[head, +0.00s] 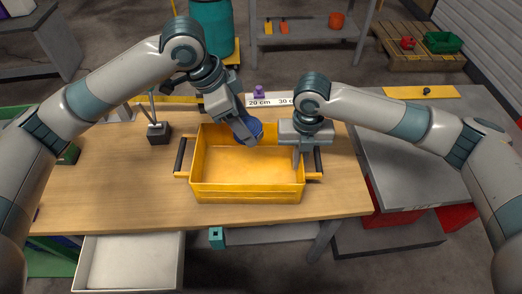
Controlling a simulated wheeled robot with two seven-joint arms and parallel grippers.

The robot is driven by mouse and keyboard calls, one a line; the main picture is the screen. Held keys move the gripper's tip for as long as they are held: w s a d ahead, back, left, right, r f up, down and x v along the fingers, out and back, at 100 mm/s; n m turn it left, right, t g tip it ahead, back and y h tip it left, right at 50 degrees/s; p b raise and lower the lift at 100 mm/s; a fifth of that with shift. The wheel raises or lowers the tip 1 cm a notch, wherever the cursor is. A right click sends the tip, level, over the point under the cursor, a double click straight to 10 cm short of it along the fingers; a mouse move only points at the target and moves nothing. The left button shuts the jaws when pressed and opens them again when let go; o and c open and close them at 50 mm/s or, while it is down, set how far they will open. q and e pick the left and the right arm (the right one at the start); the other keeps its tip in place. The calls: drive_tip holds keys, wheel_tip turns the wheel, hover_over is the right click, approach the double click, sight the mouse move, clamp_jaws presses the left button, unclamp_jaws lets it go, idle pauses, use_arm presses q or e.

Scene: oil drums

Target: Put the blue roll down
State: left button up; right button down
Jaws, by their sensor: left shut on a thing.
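A blue roll (255,129) is held in my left gripper (247,133), which is shut on it. The roll is at the back of the yellow crate (247,192), overlapping its back wall in the picture. I cannot tell whether it touches the crate. My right gripper (303,160) points down at the crate's right side, close to the dark right handle (318,160). Whether its jaws are open or shut is not clear. The visible crate floor looks empty.
The crate stands on a wooden table (120,185). A dark holder with tools (158,133) stands to its left. A purple object (259,92) and a white strip marked 20 cm and 30 cm (265,101) are behind.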

use_arm(q)
drive_tip(key=m, duration=0.2)
hover_over(253, 171)
drive_tip(key=a, duration=0.2)
wheel_tip(253, 171, down, 6)
drive_tip(key=shift+s+d+f, duration=0.1)
drive_tip(key=shift+s+d, duration=0.05)
drive_tip(key=shift+d, duration=0.05)
drive_tip(key=shift+f, duration=0.1)
drive_tip(key=shift+n, duration=0.3)
drive_tip(key=shift+f, duration=3.05)
drive_tip(key=shift+f, duration=0.1)
drive_tip(key=shift+f, duration=1.75)
drive_tip(key=shift+f, duration=0.15)
drive_tip(key=o, duration=1.1)
